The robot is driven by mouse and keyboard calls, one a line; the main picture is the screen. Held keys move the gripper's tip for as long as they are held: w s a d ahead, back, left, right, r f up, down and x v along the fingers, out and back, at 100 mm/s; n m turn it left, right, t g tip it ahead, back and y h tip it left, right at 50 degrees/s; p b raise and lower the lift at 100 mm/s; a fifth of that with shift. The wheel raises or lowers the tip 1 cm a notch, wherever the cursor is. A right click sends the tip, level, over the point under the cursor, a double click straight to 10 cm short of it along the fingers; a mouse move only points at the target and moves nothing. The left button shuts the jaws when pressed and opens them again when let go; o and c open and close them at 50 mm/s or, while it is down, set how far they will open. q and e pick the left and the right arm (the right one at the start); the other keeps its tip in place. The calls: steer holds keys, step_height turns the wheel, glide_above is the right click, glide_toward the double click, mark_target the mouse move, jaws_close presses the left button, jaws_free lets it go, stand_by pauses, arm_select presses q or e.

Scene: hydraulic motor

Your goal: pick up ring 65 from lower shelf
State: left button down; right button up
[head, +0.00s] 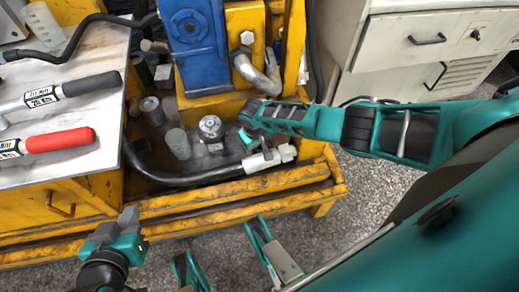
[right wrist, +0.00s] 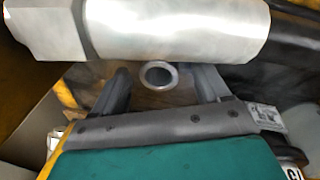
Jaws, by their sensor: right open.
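A small grey metal ring (right wrist: 158,75) shows in the right wrist view, with a round hole through it. It lies between the two dark fingers of my right gripper (head: 246,140), with a gap on each side. The right gripper is open and low over the yellow lower shelf (head: 230,205). I cannot make out the ring in the head view; the gripper and the fitting may hide it. No number shows on the ring. My left gripper (head: 124,228) is low in front of the shelf, away from the ring; its jaw state is unclear.
A silver hose fitting (right wrist: 170,28) lies just beyond the ring; it also shows in the head view (head: 270,159) with a black hose. Metal cylinders and a round part (head: 210,127) stand on the shelf. A worktop (head: 60,85) with torque wrenches is left; a cabinet (head: 410,55) right.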

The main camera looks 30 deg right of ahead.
steer(key=c, duration=1.2)
steer(key=shift+r, duration=0.15)
steer(key=shift+c, duration=0.2)
